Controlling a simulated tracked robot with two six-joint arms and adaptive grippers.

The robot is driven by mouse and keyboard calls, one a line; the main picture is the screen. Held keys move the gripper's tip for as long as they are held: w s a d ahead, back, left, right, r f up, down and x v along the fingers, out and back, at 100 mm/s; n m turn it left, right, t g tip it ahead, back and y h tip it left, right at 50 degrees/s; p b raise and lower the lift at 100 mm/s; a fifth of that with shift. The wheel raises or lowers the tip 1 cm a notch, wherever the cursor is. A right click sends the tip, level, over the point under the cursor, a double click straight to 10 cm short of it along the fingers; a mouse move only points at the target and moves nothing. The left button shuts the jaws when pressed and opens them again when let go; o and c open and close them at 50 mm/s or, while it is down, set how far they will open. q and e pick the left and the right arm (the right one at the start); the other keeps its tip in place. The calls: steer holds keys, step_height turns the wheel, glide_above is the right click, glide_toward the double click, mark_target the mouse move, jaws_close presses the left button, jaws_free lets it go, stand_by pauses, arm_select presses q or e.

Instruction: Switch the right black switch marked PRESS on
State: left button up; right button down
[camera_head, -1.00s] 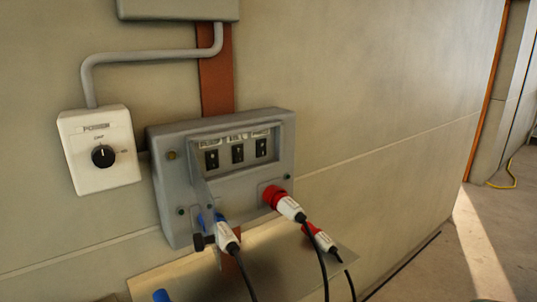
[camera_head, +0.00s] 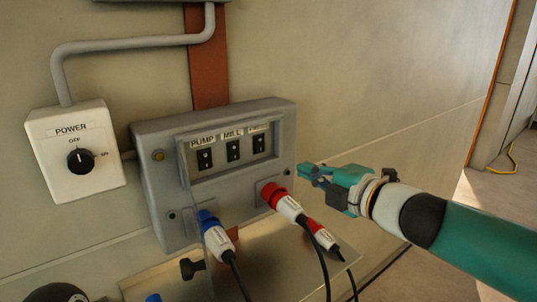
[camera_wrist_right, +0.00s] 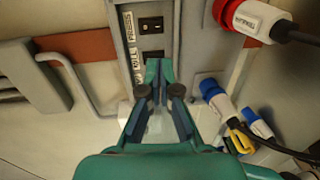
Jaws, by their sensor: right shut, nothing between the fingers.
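The grey panel (camera_head: 160,195) on the wall carries a row of three black switches under labels. The PRESS switch (camera_head: 258,143) is the rightmost, beside the MILL switch (camera_head: 233,150) and the PUMP switch (camera_head: 204,159). I cannot tell the PRESS switch's position. My right gripper (camera_head: 310,171) is just right of the panel, its fingers pointing left, shut and empty. In the right wrist view the PRESS switch (camera_wrist_right: 150,25) shows beyond the fingertips of the gripper (camera_wrist_right: 158,65), with a gap. My left gripper is not in view.
A white POWER box (camera_head: 75,150) with a black knob is at left. A red plug (camera_head: 280,200) and a blue plug (camera_head: 213,234) stick out below the switches, with hanging cables. A pale, see-through plate (camera_head: 275,275) juts out under the panel.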

mark_target(261, 151)
steer(key=p+x, duration=0.1)
steer(key=x, duration=1.2)
steer(key=shift+w+a+p, duration=0.2)
steer(key=shift+w+p, duration=0.1)
steer(key=shift+w, duration=0.05)
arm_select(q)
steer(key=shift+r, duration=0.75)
